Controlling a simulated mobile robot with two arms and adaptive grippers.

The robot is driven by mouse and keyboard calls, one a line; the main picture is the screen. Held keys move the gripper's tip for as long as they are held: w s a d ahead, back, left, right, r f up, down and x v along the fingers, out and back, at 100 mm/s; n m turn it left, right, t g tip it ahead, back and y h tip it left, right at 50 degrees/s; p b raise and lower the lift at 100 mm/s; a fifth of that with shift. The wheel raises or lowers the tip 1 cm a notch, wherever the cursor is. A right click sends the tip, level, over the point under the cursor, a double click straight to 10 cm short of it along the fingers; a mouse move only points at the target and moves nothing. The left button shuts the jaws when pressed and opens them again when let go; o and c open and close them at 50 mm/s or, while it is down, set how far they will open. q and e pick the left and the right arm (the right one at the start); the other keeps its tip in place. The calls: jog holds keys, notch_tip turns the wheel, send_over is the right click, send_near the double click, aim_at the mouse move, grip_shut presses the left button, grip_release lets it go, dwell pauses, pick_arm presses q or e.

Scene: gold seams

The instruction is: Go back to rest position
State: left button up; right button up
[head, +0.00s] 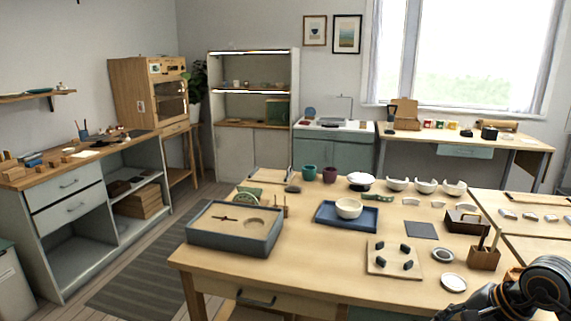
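Part of my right arm shows at the lower right corner, beside the front right part of the wooden table (320,282). The dark end at its left may be my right gripper (478,306); it is cut off by the picture edge, and I cannot make out its fingers. It appears apart from the things on the table. My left gripper and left arm are not in view.
On the table are a grey box tray (208,244), a blue tray (327,219) with a white bowl (348,208), a board with dark pieces (380,266), a wooden holder (478,259) and several white bowls. A striped rug (135,282) covers floor at left.

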jog(key=w+a+f+m+t+y, duration=0.25)
jog(key=a+f+m+y, duration=0.2)
jog(key=m, duration=0.35)
jog(key=w+a+f+m+t+y, duration=0.1)
jog(key=w+a+f+m+y, duration=0.3)
jog(key=f+m, duration=0.3)
jog(key=s+d+f+m+t+h, duration=0.2)
jog(key=d+f+m+t+h, duration=0.15)
jog(key=f+m, duration=0.8)
jog(key=s+d+f+m+t+h, duration=0.2)
jog(key=d+f+m+h, duration=0.15)
jog(key=f+m, duration=0.85)
jog(key=s+f+m+g+h, duration=0.5)
jog(key=s+f+m, duration=0.7)
jog(key=s+f, duration=0.55)
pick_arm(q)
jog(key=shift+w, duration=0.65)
pick_arm(e)
jog(key=s+a+f+m+g, duration=0.2)
jog(key=s, duration=0.6)
jog(key=s+a+f+m+g, duration=0.2)
jog(key=s+f+m, duration=0.1)
jog(key=s, duration=0.6)
jog(key=s+a+f+m+g, duration=0.3)
jog(key=s, duration=0.5)
jog(key=shift+s, duration=0.3)
jog(key=shift+a+f, duration=0.1)
